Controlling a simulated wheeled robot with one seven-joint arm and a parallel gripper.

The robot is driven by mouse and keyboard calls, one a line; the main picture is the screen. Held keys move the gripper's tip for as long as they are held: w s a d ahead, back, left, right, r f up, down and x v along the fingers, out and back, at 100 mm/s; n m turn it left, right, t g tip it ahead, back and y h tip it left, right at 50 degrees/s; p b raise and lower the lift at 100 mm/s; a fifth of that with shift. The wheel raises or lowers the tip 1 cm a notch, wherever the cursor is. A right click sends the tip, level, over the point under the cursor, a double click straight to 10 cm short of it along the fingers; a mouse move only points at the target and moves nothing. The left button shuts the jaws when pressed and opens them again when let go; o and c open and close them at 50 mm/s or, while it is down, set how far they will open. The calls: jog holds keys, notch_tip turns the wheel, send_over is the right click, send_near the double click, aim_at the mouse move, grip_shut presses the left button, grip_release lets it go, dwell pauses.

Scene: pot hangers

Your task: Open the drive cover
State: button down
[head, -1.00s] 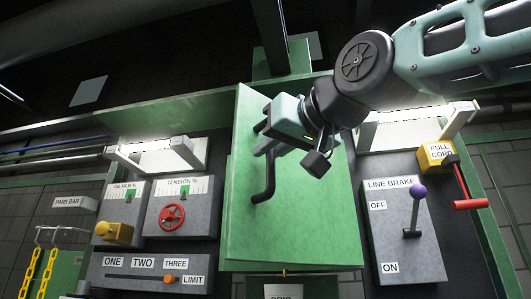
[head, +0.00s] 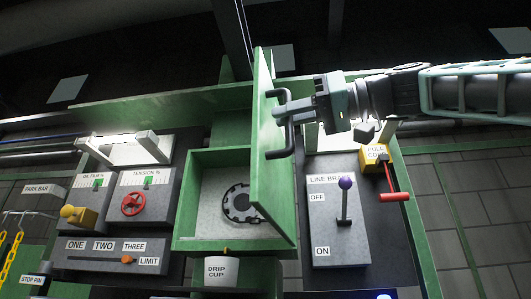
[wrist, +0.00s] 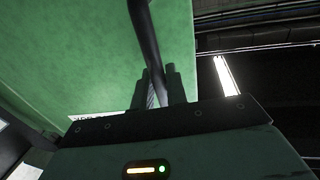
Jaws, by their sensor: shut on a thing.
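The green drive cover (head: 268,190) stands swung open to the right in the head view, seen nearly edge-on. It has a black bar handle (head: 278,152) on its outer face. My gripper (head: 284,112) is shut on this handle near its upper part. In the wrist view, the black handle (wrist: 146,38) runs between the two fingers of my gripper (wrist: 157,88), in front of the green cover (wrist: 85,60). Behind the cover, the green box (head: 180,200) is open and shows a dark toothed ring (head: 237,203) on a pale back plate. The cover hides the box's right part.
A line brake panel with a purple-knobbed lever (head: 345,184) and a red pull-cord handle (head: 395,197) are right of the cover. Gauges and a red wheel (head: 133,204) are on the left. A drip cup (head: 226,271) sits below the box.

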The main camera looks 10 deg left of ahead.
jog(key=w+d+n+g, duration=0.1)
jog(key=w+d+g, duration=0.1)
jog(key=d, duration=0.7)
jog(key=shift+n+g, duration=0.4)
jog(key=shift+g, duration=0.2)
jog(key=shift+w+d, duration=0.1)
jog(key=c, duration=1.8)
grip_release()
jog(key=shift+o, duration=0.2)
jog(key=d, duration=1.7)
jog(key=shift+d, duration=0.2)
